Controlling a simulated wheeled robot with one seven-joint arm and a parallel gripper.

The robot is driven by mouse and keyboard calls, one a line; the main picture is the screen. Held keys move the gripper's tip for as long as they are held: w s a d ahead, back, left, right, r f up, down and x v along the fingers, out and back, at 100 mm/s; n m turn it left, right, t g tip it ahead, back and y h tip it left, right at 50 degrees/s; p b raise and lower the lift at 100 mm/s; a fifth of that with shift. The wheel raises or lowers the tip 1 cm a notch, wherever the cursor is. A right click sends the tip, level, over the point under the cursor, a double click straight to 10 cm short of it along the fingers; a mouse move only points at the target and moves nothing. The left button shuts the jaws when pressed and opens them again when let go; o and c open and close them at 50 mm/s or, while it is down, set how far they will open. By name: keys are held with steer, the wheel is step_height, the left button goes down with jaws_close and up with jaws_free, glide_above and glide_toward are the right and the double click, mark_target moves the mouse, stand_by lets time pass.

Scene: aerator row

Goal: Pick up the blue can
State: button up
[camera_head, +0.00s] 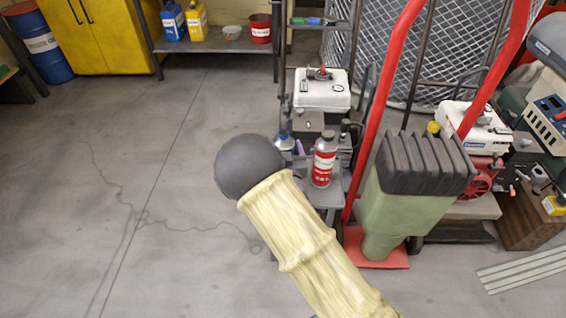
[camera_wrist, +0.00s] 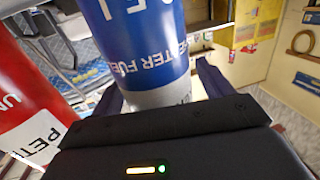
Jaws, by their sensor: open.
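The blue can (camera_wrist: 143,42) fills the upper middle of the wrist view, with white lettering on a blue band and a pale metal part below it. It also shows small in the head view (camera_head: 284,143), beside a red-and-white can (camera_head: 324,162) on a grey cart. My gripper (camera_wrist: 158,88) is open. One dark finger shows on each side of the can, with the can between or just ahead of them. I cannot tell if either finger touches it. The gripper is not clearly seen in the head view.
The red-and-white can (camera_wrist: 27,105) stands close on the left in the wrist view. A white-topped machine (camera_head: 322,92) is behind the cans. A red hand truck (camera_head: 375,262) stands to the right. The floor at left is clear.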

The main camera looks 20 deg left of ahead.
stand_by(0.5)
steer(key=c, duration=1.1)
steer(key=shift+r, duration=0.25)
steer(key=shift+c, duration=0.2)
steer(key=shift+r+p, duration=1.8)
steer(key=shift+r, duration=3)
